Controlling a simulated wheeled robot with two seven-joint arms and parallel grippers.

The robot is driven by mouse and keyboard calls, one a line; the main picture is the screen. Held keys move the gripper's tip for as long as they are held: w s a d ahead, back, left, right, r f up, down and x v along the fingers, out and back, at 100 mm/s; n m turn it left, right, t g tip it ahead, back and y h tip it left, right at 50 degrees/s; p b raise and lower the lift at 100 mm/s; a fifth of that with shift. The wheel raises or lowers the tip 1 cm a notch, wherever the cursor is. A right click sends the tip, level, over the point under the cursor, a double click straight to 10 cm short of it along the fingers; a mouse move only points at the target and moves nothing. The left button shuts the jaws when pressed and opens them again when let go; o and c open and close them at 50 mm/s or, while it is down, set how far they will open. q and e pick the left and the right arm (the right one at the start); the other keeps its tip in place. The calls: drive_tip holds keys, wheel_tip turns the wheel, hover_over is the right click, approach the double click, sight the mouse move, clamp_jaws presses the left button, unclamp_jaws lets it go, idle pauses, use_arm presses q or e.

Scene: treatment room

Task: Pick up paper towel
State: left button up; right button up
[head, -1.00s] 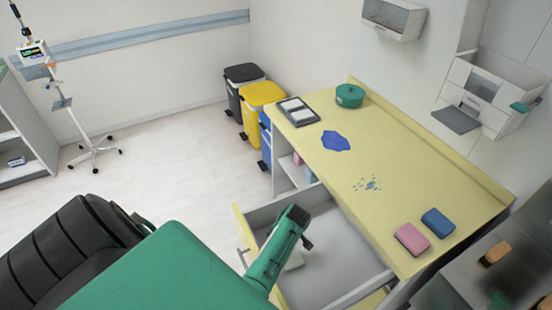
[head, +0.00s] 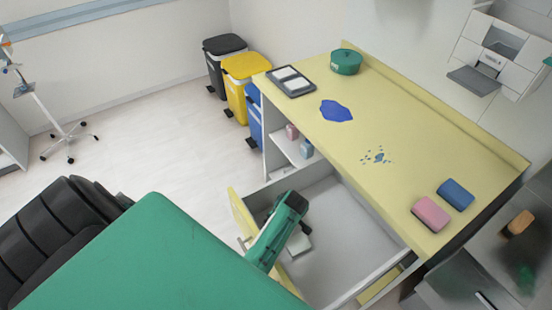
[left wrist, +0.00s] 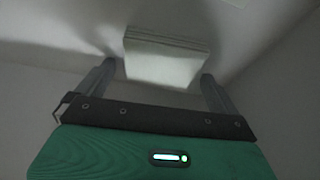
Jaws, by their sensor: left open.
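The paper towel is a pale folded stack (head: 299,244) lying in the open drawer (head: 345,215), partly hidden by my left gripper in the head view. My left gripper (head: 303,227) reaches down into the drawer, just over the stack. In the left wrist view the stack (left wrist: 165,60) lies ahead of the open left gripper (left wrist: 158,75), between the lines of its two fingers. I cannot tell whether the fingers touch it. My right gripper is not in view.
Drawer walls surround the gripper. The yellow counter (head: 400,120) above holds a blue cloth (head: 336,111), blue spots (head: 378,156), a green pot (head: 346,62), a tray (head: 291,81), a pink sponge (head: 431,213) and a blue sponge (head: 455,195). Bins (head: 245,80) stand behind.

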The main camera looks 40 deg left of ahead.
use_arm(q)
drive_tip(key=shift+d, duration=0.1)
drive_tip(key=shift+d+r, duration=0.1)
drive_tip(key=c, duration=1)
drive_tip(key=shift+s+r, duration=0.1)
drive_tip(key=shift+c, duration=0.3)
drive_tip(key=shift+r+p, duration=0.75)
drive_tip(key=shift+p, duration=0.15)
wheel_tip(320, 180, up, 18)
drive_tip(key=p, duration=1.4)
drive_tip(key=shift+r, duration=0.15)
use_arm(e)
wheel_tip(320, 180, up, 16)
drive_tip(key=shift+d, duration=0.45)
